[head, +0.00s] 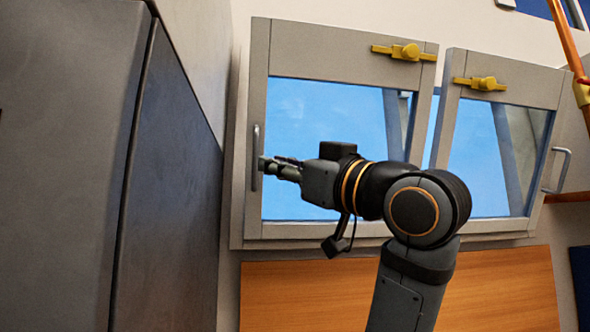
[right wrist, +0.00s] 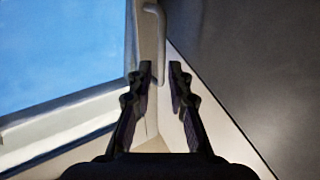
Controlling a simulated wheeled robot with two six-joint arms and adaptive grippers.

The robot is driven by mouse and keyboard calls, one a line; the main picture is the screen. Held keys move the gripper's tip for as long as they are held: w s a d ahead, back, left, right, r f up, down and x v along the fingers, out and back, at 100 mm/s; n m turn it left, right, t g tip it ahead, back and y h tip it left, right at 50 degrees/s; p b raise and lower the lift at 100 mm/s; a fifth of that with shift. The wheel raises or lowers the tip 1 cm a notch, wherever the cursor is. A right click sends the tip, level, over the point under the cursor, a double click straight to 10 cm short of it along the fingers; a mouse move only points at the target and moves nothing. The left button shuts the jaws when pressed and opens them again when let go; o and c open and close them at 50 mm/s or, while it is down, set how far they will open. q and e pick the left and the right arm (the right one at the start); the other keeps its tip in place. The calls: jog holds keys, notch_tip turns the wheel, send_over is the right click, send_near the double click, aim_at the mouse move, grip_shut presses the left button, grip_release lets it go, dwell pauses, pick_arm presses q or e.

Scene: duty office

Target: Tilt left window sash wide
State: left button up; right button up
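The left window sash (head: 330,55) has a grey frame around a blue pane, with a yellow latch (head: 404,52) on its top rail. Its upright grey handle (head: 255,158) is on the left stile; it also shows in the right wrist view (right wrist: 158,28). My right gripper (head: 270,168) points left at the handle, very close to it. In the right wrist view its two fingers (right wrist: 160,72) are apart, with the handle in line with the gap. I cannot tell whether they touch it. My left gripper is not in view.
A dark grey cabinet (head: 70,160) stands close on the left. The right sash (head: 510,85), with its own yellow latch (head: 480,83) and handle (head: 562,168), is beside the left one. A wooden panel (head: 500,285) is below the window. An orange pole (head: 567,40) is at upper right.

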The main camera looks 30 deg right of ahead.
jog(key=v, duration=0.5)
jog(key=shift+s, duration=0.1)
